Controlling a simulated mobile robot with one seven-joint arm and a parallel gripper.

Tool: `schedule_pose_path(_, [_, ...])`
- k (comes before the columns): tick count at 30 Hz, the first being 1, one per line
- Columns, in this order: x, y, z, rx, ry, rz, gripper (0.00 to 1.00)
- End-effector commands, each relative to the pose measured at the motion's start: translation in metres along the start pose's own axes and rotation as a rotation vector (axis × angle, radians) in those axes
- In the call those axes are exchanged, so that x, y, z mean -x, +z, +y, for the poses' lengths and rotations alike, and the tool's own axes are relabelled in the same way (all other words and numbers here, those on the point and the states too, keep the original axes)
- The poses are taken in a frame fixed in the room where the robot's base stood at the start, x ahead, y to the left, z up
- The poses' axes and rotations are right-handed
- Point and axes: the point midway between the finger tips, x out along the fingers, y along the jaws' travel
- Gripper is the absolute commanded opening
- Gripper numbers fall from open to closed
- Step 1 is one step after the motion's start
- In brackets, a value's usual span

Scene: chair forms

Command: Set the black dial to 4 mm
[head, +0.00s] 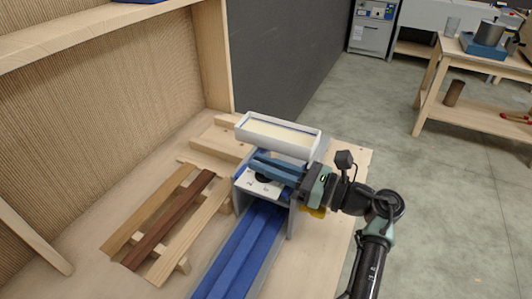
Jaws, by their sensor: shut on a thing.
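The black dial (264,179) sits on a white scale plate (248,184) on the front of a small machine. Only part of the dial shows, because my gripper covers the rest. A digit that looks like 2 and another mark show on the plate, but the dial's setting cannot be read. My gripper (270,168) reaches in from the right, with its blue fingers across the dial, and is shut on it.
A white tray with a cream-coloured inside (278,150) tops the machine. A blue bed (240,250) runs toward me. Wooden slats (165,225) lie at the left on the bench (335,215). A side wall and shelf bound the left. Open floor lies at the right.

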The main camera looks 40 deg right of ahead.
Motion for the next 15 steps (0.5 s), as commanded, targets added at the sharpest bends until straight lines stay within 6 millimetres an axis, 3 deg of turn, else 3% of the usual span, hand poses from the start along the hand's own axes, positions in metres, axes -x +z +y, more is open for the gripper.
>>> schedule_pose_path(4, [-0.0013,0.0013,0.0005,0.001,0.002,-0.002,0.00])
schedule_pose_path(5, [-0.0013,0.0013,0.0005,0.001,0.002,-0.002,0.17])
schedule_pose_path(10, [-0.0011,0.0011,0.0004,0.001,0.001,-0.002,0.45])
schedule_pose_path(15, [-0.0008,0.0006,0.0003,0.001,0.000,-0.001,0.45])
